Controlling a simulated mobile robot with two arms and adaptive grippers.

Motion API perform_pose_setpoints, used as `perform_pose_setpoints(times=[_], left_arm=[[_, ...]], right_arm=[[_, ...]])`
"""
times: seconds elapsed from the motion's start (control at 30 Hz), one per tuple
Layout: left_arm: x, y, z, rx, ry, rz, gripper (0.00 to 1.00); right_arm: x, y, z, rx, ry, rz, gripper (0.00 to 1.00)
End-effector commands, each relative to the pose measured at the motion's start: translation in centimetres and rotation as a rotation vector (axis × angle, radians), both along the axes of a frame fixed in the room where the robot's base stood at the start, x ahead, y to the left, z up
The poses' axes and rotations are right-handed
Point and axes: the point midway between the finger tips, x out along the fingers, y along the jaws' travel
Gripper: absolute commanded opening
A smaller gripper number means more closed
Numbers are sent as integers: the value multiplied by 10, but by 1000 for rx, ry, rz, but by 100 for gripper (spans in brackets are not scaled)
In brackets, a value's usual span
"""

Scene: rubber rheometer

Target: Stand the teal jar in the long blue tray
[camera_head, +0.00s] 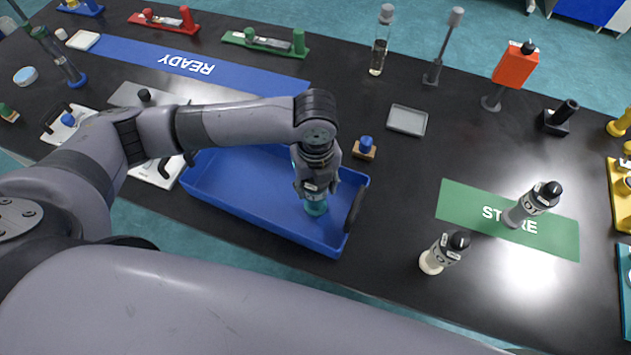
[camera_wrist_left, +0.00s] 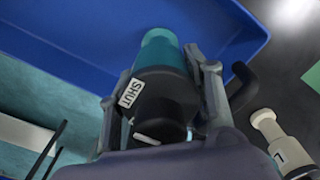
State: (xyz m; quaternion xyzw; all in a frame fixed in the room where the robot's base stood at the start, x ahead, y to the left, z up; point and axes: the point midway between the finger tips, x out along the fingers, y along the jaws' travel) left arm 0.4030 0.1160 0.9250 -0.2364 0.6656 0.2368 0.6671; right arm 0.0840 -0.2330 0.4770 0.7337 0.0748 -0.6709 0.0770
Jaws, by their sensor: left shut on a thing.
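The teal jar (camera_head: 316,207) is in my left gripper (camera_head: 316,188), over the right part of the long blue tray (camera_head: 230,207). In the left wrist view the jar (camera_wrist_left: 160,50) shows its teal body and a dark top, with a white tag reading SHUT beside it. The fingers of the left gripper (camera_wrist_left: 160,88) close on the jar from both sides. The jar looks nearly upright and lies within the tray's walls. I cannot tell whether its base touches the tray floor. My right gripper is not in view.
The tray's left part is empty. A dark handle (camera_head: 354,209) rises at its right end. A small wooden block with a blue knob (camera_head: 365,147) and a grey dish (camera_head: 407,120) stand behind it. A white bottle (camera_head: 444,252) stands right, near the green STORE mat (camera_head: 460,205).

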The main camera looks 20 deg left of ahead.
Motion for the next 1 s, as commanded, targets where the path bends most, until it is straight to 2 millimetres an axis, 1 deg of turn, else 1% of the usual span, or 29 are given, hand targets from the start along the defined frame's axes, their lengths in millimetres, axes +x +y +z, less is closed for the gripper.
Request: perform_pose_setpoints(times=[0.1,0.13,0.4,0.67,0.77,0.87,1.0], left_arm=[[0,0,-3,0,0,0,13],[0,0,-3,0,0,0,48],[0,0,-3,0,0,0,66],[0,0,-2,0,0,0,66],[0,0,1,0,-1,0,66],[1,0,12,-1,-2,-1,66],[2,0,39,-1,-6,-1,66]], right_arm=[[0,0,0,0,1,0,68],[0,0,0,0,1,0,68],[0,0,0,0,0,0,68],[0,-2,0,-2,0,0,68],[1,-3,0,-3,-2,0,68],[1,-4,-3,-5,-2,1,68],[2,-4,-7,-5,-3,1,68]])
